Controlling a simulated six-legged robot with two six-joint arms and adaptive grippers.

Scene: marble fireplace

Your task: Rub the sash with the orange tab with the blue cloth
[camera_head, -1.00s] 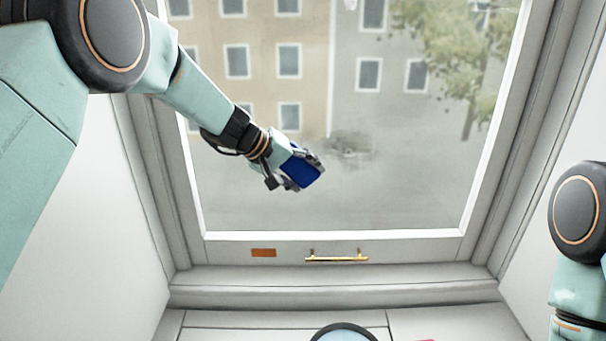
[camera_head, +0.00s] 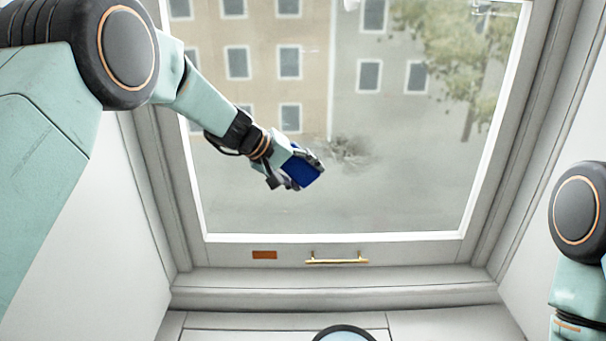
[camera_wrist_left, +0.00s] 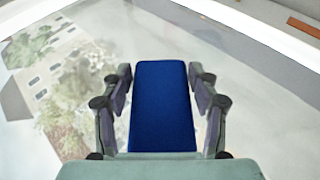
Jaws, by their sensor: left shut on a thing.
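The sash is a white-framed window (camera_head: 400,240) with an orange tab (camera_head: 264,254) on its bottom rail; the tab also shows at the top right of the left wrist view (camera_wrist_left: 304,27). My left gripper (camera_head: 306,170) is shut on the blue cloth (camera_head: 303,172), a dark blue block-like pad. In the left wrist view the cloth (camera_wrist_left: 163,108) sits between the two fingers. The cloth is in front of the lower middle of the pane, just left of a grey smudge (camera_head: 350,150). I cannot tell whether it touches the glass. My right gripper is out of view.
A brass handle (camera_head: 337,260) sits on the bottom rail, right of the tab. A sill (camera_head: 330,296) runs below the sash. A round, dark-rimmed thing (camera_head: 344,334) shows partly at the bottom edge. Side walls flank the window.

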